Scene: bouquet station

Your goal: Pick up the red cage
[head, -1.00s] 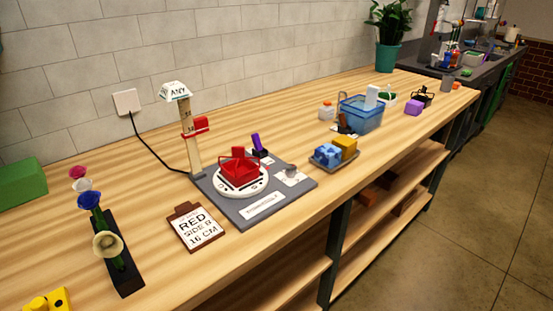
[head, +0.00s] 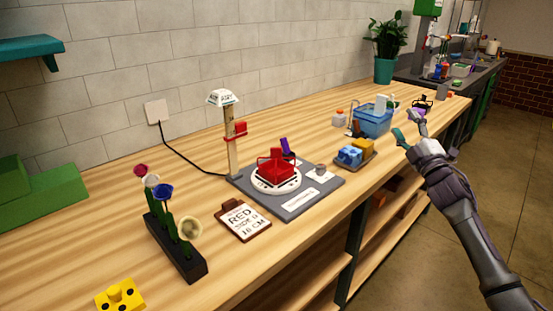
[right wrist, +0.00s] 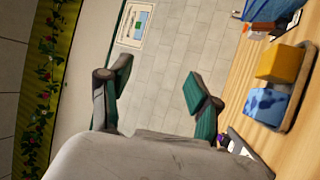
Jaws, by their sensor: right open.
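The red cage (head: 276,166) sits on a round white turntable (head: 277,183) on the grey station board (head: 318,201), near the middle of the head view. My right gripper (head: 407,128) is open and empty above the front edge of the bench, to the right of the cage and well apart from it. In the right wrist view its two green-padded fingers (right wrist: 155,90) are spread with nothing between them. The red cage is not visible in that view. My left gripper is not in view.
A post (head: 233,145) with a red slider stands behind the cage. A clipboard (head: 243,220) reading RED, SIDE B, 16 CM lies in front left. A flower rack (head: 178,248) is further left. A tray (head: 369,161) with blue and yellow blocks and a blue bin (head: 372,123) stand right.

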